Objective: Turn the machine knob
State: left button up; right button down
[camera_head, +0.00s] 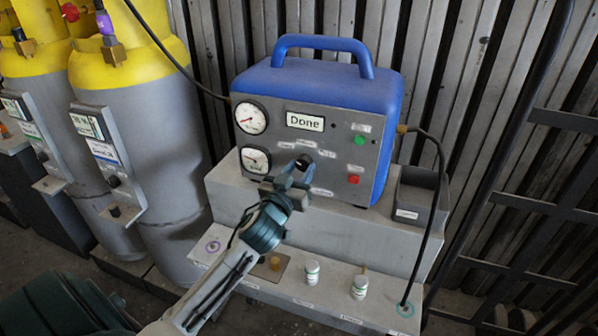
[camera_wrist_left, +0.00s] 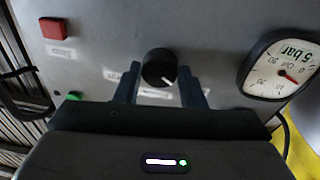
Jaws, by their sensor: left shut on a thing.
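The machine (camera_head: 375,115) is a blue-topped box with a grey front panel and a handle, standing on a grey stepped bench. Its black knob (camera_head: 304,161) is at the lower middle of the panel. The knob also shows in the left wrist view (camera_wrist_left: 159,68), with a white mark pointing to the lower right. My left gripper (camera_head: 292,174) reaches up from below, its two fingers (camera_wrist_left: 160,85) on either side of the knob and shut on it. The machine's display (camera_head: 305,122) reads "Done". My right gripper is not in view.
Two gauges (camera_head: 251,117) are left of the knob; a green button (camera_head: 360,140) and red button (camera_head: 353,179) are right. White bottles (camera_head: 312,272) stand on the lower step. Grey-yellow cylinders (camera_head: 150,150) stand left. A black cable (camera_head: 438,200) hangs right.

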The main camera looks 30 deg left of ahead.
pick_arm(q)
jog(key=shift+f, duration=0.15)
jog(key=o, duration=1)
jog(key=shift+s, duration=0.25)
jog(key=b+v, duration=0.2)
jog(key=v, duration=0.8)
jog(key=shift+s+b, duration=0.15)
jog(key=shift+b, duration=0.2)
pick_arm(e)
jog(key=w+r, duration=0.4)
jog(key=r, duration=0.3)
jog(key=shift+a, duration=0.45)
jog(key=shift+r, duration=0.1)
